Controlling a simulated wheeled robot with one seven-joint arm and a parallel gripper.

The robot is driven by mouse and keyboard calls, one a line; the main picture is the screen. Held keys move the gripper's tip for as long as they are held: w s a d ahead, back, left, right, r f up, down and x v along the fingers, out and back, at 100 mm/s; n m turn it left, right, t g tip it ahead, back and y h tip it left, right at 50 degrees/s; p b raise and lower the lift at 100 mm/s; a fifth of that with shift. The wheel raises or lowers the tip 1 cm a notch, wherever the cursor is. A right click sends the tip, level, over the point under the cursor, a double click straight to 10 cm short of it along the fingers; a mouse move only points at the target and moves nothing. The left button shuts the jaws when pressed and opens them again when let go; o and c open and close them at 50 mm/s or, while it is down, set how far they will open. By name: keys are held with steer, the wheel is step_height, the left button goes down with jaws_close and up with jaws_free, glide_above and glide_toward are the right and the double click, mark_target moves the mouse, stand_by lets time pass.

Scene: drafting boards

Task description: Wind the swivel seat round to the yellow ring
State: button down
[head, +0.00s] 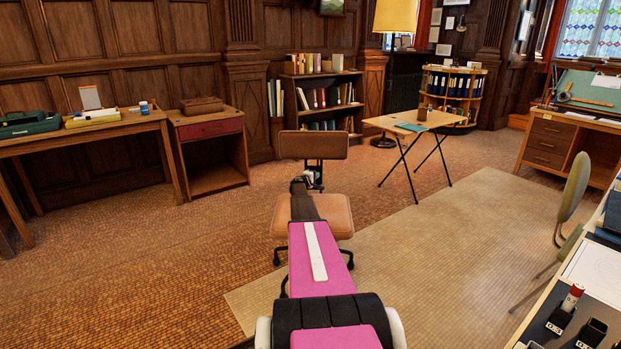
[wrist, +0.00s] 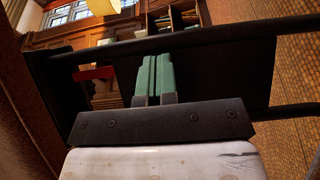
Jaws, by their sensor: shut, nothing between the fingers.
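The swivel seat stands on the floor in the middle of the head view, with a tan seat pad (head: 340,215), a brown backrest (head: 313,145) and dark castors. My arm reaches over the seat pad and hides part of it. My gripper (head: 300,184) is just in front of the backrest and low against it. In the wrist view my gripper (wrist: 158,62) has its two green fingers together, with nothing between them. A dark panel with black bars is close around the fingers; I cannot tell whether they touch it. I see no yellow ring in either view.
A folding table (head: 425,122) stands behind and to the right of the seat. A bookcase (head: 322,97) is behind it, and a wooden cabinet (head: 208,155) is at left. A pale rug (head: 440,240) covers the right floor. The tiled floor (head: 150,260) at left is clear.

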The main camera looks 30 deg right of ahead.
steer(key=shift+d, duration=0.2)
steer(key=s+d+m+g, duration=0.3)
steer(key=s+g, duration=0.2)
steer(key=s, duration=0.1)
steer(key=s+d+m+g+y, duration=0.1)
steer(key=s+d+m+g, duration=0.2)
steer(key=s+g, duration=0.3)
steer(key=s+d+m+g, duration=0.3)
steer(key=s+m+g, duration=0.2)
steer(key=s+g, duration=0.1)
steer(key=shift+s, duration=0.7)
steer(key=s+a, duration=0.3)
steer(key=s, duration=0.3)
steer(key=s+a, duration=0.4)
steer(key=s, duration=0.2)
steer(key=s+a, duration=0.4)
steer(key=s, duration=0.3)
steer(key=shift+a+r, duration=0.15)
steer(key=shift+a, duration=0.05)
steer(key=shift+s+a, duration=0.25)
steer(key=shift+a, duration=0.25)
steer(key=shift+s+a, duration=0.25)
steer(key=shift+a, duration=0.25)
steer(key=shift+a, duration=0.1)
